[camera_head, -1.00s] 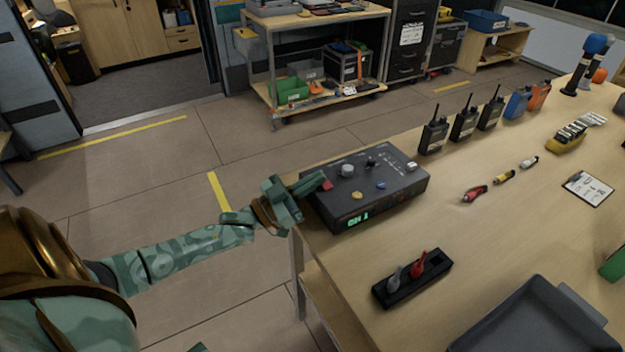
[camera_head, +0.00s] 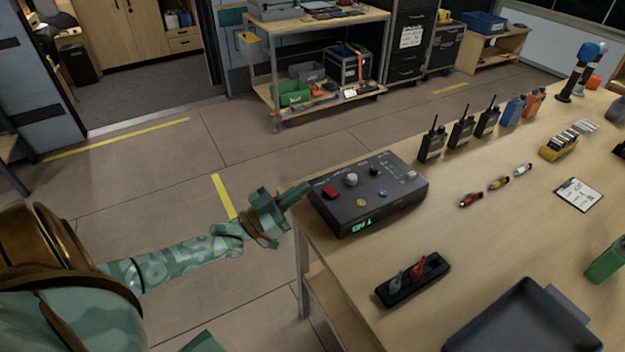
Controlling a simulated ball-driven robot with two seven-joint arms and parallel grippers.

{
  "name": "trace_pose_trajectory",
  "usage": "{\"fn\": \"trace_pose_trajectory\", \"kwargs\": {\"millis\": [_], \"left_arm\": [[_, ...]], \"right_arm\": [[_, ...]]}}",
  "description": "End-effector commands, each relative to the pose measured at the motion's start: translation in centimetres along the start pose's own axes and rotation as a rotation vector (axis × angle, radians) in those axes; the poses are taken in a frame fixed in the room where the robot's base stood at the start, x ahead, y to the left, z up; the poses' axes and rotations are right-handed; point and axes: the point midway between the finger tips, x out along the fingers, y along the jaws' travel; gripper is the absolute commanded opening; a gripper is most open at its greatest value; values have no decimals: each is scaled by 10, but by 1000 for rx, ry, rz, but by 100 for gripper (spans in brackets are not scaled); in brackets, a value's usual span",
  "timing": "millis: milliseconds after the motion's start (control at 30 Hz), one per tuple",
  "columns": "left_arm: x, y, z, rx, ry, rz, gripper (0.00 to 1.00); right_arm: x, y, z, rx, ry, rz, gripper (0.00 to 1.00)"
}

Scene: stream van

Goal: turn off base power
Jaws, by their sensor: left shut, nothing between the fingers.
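The dark grey base unit (camera_head: 345,219) sits at the left edge of the wooden table. A red switch (camera_head: 330,192) is at the left of its top, beside a light knob (camera_head: 351,179), a dark knob (camera_head: 376,170), and a yellow (camera_head: 361,203) and a blue (camera_head: 383,194) button. A small green display (camera_head: 362,225) on its front is lit. I cannot tell which way the red switch is set. My left gripper (camera_head: 303,190) is shut and empty, its tip just left of the unit near the red switch, apparently apart from the switch. My right gripper is out of view.
Several black radios (camera_head: 432,145) stand behind the unit. A black holder (camera_head: 414,280) with a grey and a red lever lies in front, and a dark tray (camera_head: 520,322) sits front right. A clipboard (camera_head: 578,195) lies to the right. Floor left of the table is open.

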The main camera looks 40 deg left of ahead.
Motion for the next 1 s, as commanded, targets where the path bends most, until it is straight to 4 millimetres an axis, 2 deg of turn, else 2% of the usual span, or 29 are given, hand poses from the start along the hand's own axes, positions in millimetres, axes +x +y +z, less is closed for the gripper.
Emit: {"fn": "trace_pose_trajectory", "kwargs": {"millis": [100,300,1000], "left_arm": [[-23,1,0,1,-2,-1,0],[-43,2,0,1,1,0,0],[-46,2,1,9,-6,-1,0]], "right_arm": [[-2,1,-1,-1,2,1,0],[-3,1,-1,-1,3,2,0],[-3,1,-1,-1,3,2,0]]}}
